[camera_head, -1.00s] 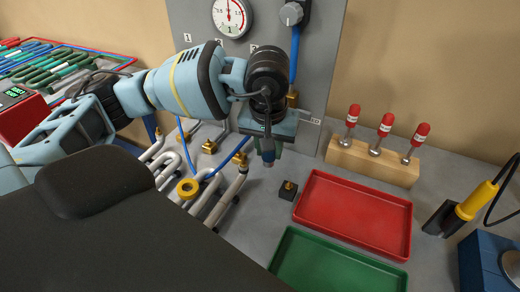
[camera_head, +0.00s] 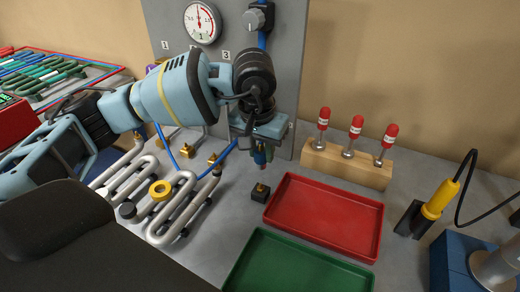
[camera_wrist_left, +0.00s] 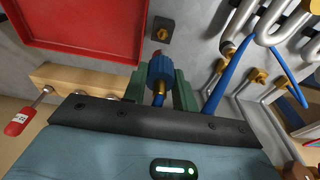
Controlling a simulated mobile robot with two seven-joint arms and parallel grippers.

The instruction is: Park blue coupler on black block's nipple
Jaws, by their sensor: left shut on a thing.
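The blue coupler (camera_wrist_left: 161,70) is held between the green fingers of my left gripper (camera_wrist_left: 160,84) in the left wrist view, its blue hose trailing behind. In the head view the coupler (camera_head: 260,156) hangs under my left gripper (camera_head: 262,148), partly hidden by the fingers. The small black block (camera_head: 260,194) stands on the bench just below and in front of the coupler, with a brass nipple (camera_head: 261,187) on top. The block also shows in the left wrist view (camera_wrist_left: 170,25), apart from the coupler. My right gripper is not in view.
A red tray (camera_head: 325,212) lies just right of the block, with a green tray (camera_head: 297,262) nearer. A wooden rack (camera_head: 345,166) with red-handled tools stands behind. Silver serpentine coils (camera_head: 170,210) lie to the left. A grey gauge panel (camera_head: 285,80) rises behind my gripper.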

